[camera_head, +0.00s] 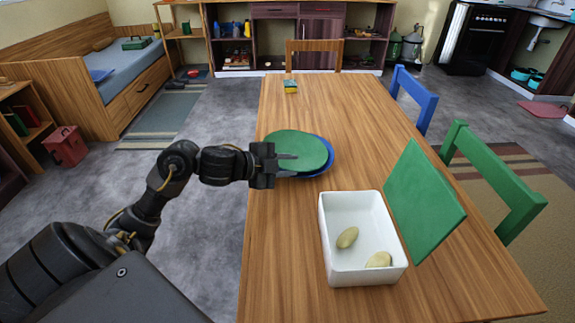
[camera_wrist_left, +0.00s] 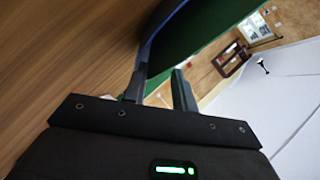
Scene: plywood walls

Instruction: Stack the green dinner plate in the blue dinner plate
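The green dinner plate (camera_head: 303,146) lies on the blue dinner plate (camera_head: 328,163) near the left edge of the wooden table. The blue rim shows at the right and front; most of the blue plate is hidden. My left gripper (camera_head: 286,157) is at the plates' left edge, one finger showing over the green plate. In the left wrist view, my left gripper's fingers (camera_wrist_left: 159,88) stand apart, with the green plate (camera_wrist_left: 205,28) and the dark blue rim (camera_wrist_left: 152,38) just beyond and between them. My right gripper is not in view.
A small yellow and blue item (camera_head: 290,86) lies at the far end. Blue (camera_head: 415,98) and green (camera_head: 492,172) chairs stand right.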

